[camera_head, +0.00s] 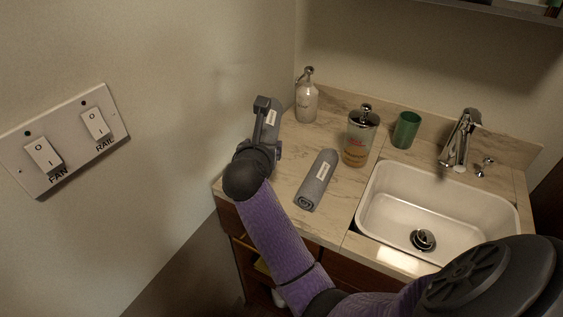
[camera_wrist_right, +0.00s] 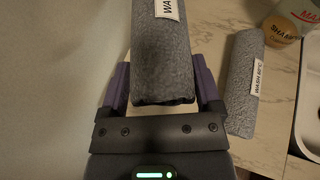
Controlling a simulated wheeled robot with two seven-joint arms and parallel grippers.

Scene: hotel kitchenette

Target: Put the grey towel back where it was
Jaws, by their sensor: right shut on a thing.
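My right gripper (camera_head: 266,128) is at the left end of the counter, close to the wall. It is shut on a rolled grey towel (camera_head: 273,116) with a white label, which also shows between the fingers in the right wrist view (camera_wrist_right: 163,60). I cannot tell whether this towel touches the counter. A second rolled grey towel (camera_head: 317,180), labelled "WASH 60°C" in the right wrist view (camera_wrist_right: 243,85), lies on the counter to the right of the gripper. My left gripper is not in view.
An amber-bottomed dispenser (camera_head: 357,142) and green cup (camera_head: 406,130) stand left of the sink (camera_head: 385,215) and tap (camera_head: 459,140). The wall with a switch plate (camera_head: 69,140) bounds the left. Bare marble (camera_head: 290,172) shows between the towels.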

